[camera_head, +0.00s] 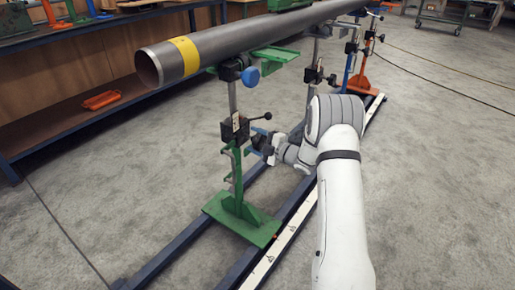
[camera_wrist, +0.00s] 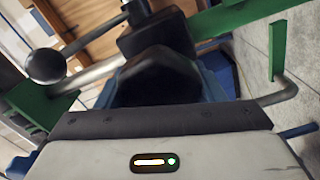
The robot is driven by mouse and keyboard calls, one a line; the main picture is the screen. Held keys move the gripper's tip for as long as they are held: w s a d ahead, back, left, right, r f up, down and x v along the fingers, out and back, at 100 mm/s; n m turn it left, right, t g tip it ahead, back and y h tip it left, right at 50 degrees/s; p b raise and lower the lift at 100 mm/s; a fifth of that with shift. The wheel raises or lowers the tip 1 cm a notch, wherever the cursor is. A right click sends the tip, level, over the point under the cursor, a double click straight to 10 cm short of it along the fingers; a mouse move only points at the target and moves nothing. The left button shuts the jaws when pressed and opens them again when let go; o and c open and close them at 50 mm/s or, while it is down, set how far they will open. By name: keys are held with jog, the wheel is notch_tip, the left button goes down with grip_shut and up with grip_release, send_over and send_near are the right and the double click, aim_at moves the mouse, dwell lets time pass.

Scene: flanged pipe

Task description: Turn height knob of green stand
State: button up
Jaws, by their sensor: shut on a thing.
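The green stand (camera_head: 237,215) stands upright on the floor rails, with a post and a black clamp block (camera_head: 234,130) under the pipe. A lever with a black ball (camera_head: 267,116) sticks out to the right of the block; the ball also shows in the wrist view (camera_wrist: 45,66). My gripper (camera_head: 260,144) reaches in from the right, just below the lever. It is shut at the height knob, which is largely hidden. In the wrist view, blue parts (camera_wrist: 213,76) show beside the dark shape in front of my gripper.
The steel pipe (camera_head: 225,44) with a yellow band rests above the stand. A blue knob (camera_head: 250,76) sits higher up the stand. Blue and orange stands are behind. Floor is open at right.

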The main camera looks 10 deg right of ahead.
aim_at(262, 143)
jog(key=shift+a+n+b, duration=0.15)
jog(key=shift+n+b, duration=0.45)
jog(key=o, duration=1)
jog(key=shift+s+d, duration=0.25)
jog(key=shift+d, duration=0.15)
jog(key=p+v, duration=0.1)
jog(key=v, duration=0.6)
jog(key=shift+p, duration=0.35)
jog(key=shift+r, duration=0.1)
